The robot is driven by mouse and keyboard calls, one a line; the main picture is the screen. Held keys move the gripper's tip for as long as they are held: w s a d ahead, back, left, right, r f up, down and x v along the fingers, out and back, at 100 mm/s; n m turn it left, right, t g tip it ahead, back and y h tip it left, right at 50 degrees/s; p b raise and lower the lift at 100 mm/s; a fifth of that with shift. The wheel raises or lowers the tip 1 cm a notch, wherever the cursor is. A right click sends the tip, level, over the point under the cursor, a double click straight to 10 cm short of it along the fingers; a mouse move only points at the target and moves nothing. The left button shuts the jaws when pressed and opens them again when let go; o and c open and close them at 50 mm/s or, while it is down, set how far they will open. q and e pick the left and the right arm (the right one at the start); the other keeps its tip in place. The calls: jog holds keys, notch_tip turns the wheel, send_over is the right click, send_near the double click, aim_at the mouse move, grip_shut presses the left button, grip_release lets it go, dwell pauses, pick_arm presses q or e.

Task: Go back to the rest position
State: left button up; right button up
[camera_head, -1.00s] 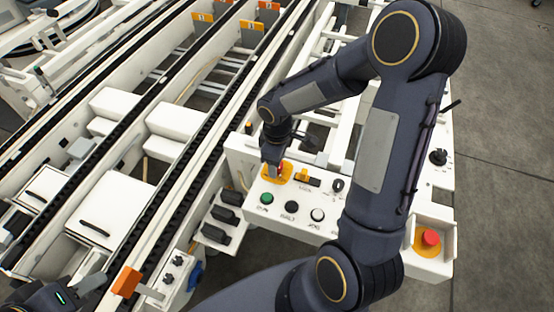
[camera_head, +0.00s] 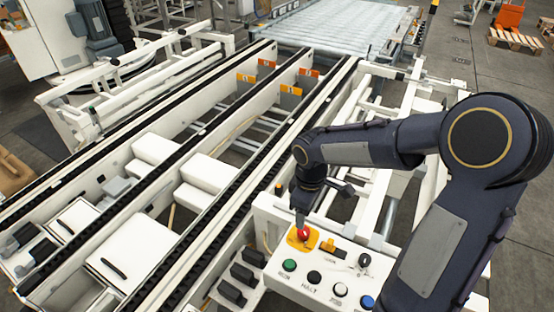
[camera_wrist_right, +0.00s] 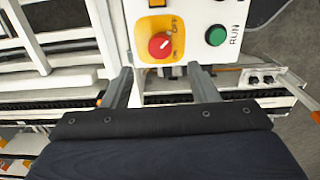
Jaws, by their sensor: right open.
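My right arm reaches in from the right in the head view, over the white control panel (camera_head: 322,272). Its gripper (camera_head: 301,218) points down just above a red rotary knob (camera_head: 304,235) on a yellow plate. In the right wrist view the gripper's two fingers (camera_wrist_right: 160,72) stand apart with nothing between them. The red knob (camera_wrist_right: 160,45) lies beyond the tips, and I see no contact. My left gripper is not in view.
Green (camera_head: 290,265), black, white and blue buttons line the panel beside the knob. Conveyor rails with black chains (camera_head: 110,217) run diagonally at left. A roller bed (camera_head: 340,30) lies at the back. Open floor (camera_head: 450,60) shows at the upper right.

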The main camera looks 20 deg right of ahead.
jog(key=s+a+r+m+t+y, duration=0.2)
jog(key=s+r+m, duration=0.3)
jog(key=s, duration=0.3)
jog(key=s+a+r+m+t+y, duration=0.1)
jog(key=s+r+m+t, duration=0.2)
jog(key=s, duration=0.6)
notch_tip(320, 180, up, 2)
jog(key=shift+a+r+m+t+y+p, duration=0.25)
jog(key=shift+a+m+y+p, duration=0.2)
jog(key=shift+m, duration=0.55)
